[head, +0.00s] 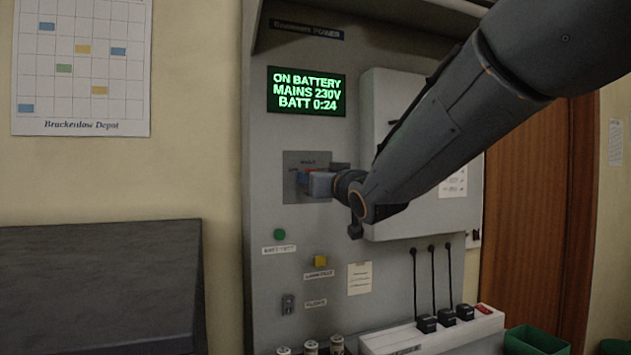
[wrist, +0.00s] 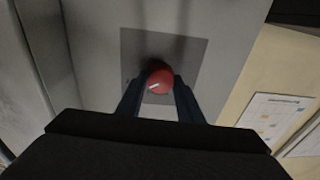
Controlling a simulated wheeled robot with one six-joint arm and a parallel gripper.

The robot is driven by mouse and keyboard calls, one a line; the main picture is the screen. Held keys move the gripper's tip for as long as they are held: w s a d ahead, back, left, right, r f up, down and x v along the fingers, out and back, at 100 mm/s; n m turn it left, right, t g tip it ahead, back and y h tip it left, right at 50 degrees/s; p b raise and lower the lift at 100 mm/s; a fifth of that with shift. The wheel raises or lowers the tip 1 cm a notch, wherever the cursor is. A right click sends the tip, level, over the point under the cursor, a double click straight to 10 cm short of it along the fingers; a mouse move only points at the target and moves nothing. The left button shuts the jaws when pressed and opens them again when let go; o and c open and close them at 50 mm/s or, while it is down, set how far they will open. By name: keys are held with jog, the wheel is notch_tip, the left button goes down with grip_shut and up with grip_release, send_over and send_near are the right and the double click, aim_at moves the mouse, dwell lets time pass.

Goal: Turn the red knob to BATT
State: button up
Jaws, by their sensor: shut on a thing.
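The red knob (wrist: 160,80) sits on a dark square plate (wrist: 188,52) on the grey panel. A white pointer mark shows on the knob's face, on its lower left side in the wrist view. My gripper (wrist: 160,92) is shut on the knob, one finger on each side. In the head view my gripper (head: 312,182) reaches the plate from the right and hides most of the knob and its labels. The green display (head: 306,91) above reads ON BATTERY, MAINS 230V, BATT 0:24.
Below the plate are a green button (head: 280,234), a yellow button (head: 320,261) and a small switch (head: 288,304). A pale box (head: 400,222) stands out from the panel to the right, behind my arm. A white power strip (head: 430,338) with black plugs lies below.

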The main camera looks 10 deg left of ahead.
jog(key=shift+m, duration=0.4)
jog(key=o, duration=1.1)
jog(key=shift+c, duration=0.2)
jog(key=b+v, duration=0.2)
jog(key=v, duration=0.5)
jog(key=shift+s+d, duration=0.25)
jog(key=shift+s, duration=0.05)
